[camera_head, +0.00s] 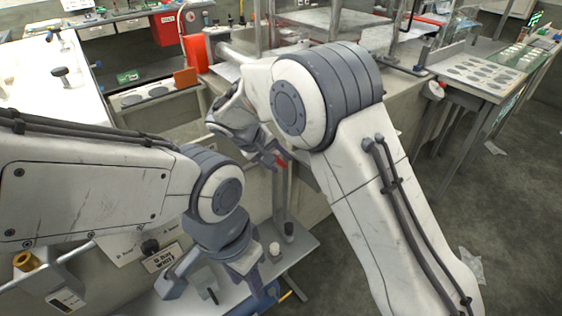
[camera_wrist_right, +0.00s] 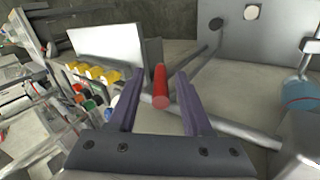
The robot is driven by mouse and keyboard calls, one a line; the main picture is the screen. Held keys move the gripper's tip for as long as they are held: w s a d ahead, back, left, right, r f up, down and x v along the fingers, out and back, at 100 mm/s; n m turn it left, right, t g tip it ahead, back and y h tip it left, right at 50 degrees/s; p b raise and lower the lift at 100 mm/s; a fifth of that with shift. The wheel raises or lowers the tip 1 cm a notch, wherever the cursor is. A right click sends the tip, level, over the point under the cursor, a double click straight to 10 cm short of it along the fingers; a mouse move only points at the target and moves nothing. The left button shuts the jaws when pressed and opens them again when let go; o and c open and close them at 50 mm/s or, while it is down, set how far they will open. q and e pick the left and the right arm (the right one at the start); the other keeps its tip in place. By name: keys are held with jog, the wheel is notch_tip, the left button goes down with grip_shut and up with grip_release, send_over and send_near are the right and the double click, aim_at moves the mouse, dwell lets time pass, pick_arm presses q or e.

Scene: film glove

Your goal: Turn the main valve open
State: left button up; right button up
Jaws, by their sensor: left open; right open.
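A red cylindrical handle (camera_wrist_right: 160,86) stands on a grey pipe in the right wrist view; it looks like the main valve's handle, though no label on it can be read. My right gripper (camera_wrist_right: 158,98) is open, with one finger on each side of the red handle; I cannot tell whether they touch it. In the head view a small red piece (camera_head: 281,162) shows by the right gripper (camera_head: 272,157), mostly hidden by my arm. My left gripper (camera_head: 208,278) is open and empty, low over a light bench, near a white label.
A blue round part (camera_wrist_right: 301,95) is at the right of the wrist view, with several yellow parts (camera_wrist_right: 98,74) at the left. A brass-coloured knob (camera_head: 27,261) is at lower left.

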jog(key=v, duration=0.9)
jog(key=shift+r+b, duration=0.2)
jog(key=shift+b, duration=0.1)
